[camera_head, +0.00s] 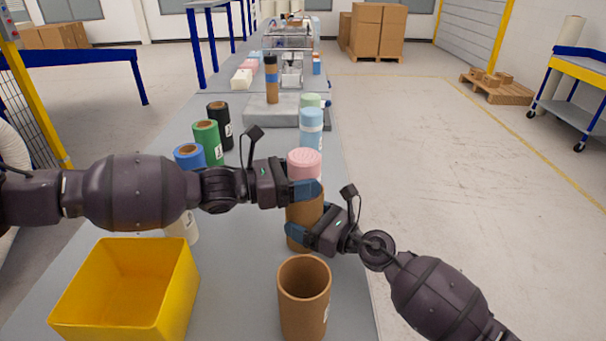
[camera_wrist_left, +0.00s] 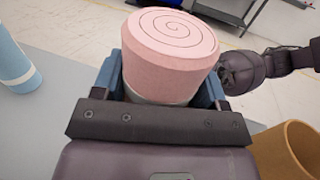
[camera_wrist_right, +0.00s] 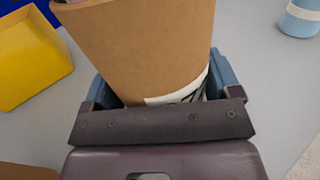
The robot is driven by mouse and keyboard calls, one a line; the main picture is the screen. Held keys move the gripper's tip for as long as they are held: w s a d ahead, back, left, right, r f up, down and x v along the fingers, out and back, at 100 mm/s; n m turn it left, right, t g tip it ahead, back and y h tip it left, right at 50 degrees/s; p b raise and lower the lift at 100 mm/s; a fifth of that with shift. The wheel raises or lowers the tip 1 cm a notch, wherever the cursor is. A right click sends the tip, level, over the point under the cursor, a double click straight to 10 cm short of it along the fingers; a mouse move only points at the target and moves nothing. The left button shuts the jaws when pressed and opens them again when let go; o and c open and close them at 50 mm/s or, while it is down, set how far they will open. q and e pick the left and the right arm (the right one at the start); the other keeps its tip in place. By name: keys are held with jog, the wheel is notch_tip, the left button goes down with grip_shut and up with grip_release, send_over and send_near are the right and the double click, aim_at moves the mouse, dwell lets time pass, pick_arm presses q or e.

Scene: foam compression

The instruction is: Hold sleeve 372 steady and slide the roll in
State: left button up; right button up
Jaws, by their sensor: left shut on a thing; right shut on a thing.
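The pink foam roll (camera_head: 304,164) stands upright with a spiral on its top, which shows in the left wrist view (camera_wrist_left: 171,40). My left gripper (camera_head: 308,191) is shut on the roll's lower part. Directly below is a brown cardboard sleeve (camera_head: 304,212), upright on the table. My right gripper (camera_head: 308,235) is shut around its lower part. In the right wrist view the sleeve (camera_wrist_right: 145,45) carries a white label, its number partly hidden by the gripper. A bit of pink shows at the sleeve's top edge there. My left gripper hides the meeting of roll and sleeve, so depth is unclear.
An empty brown sleeve (camera_head: 304,283) stands in front. A yellow bin (camera_head: 125,290) is at the front left. Blue (camera_head: 189,156), green (camera_head: 207,141) and black (camera_head: 219,125) sleeves stand at left. A light blue roll (camera_head: 311,130) stands behind the pink one.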

pick_arm(q)
jog(key=shift+f, duration=0.65)
jog(key=o, duration=1)
jog(key=shift+s+a+r, duration=0.3)
jog(key=shift+a+r, duration=0.2)
jog(key=shift+a, duration=0.65)
jog(key=shift+s+a+r, duration=0.3)
jog(key=shift+a+r, duration=0.25)
jog(key=shift+a, duration=0.55)
jog(key=shift+s+a+r, duration=0.3)
jog(key=shift+a+r, duration=0.2)
jog(key=shift+a, duration=0.65)
pick_arm(e)
jog(key=o, duration=0.8)
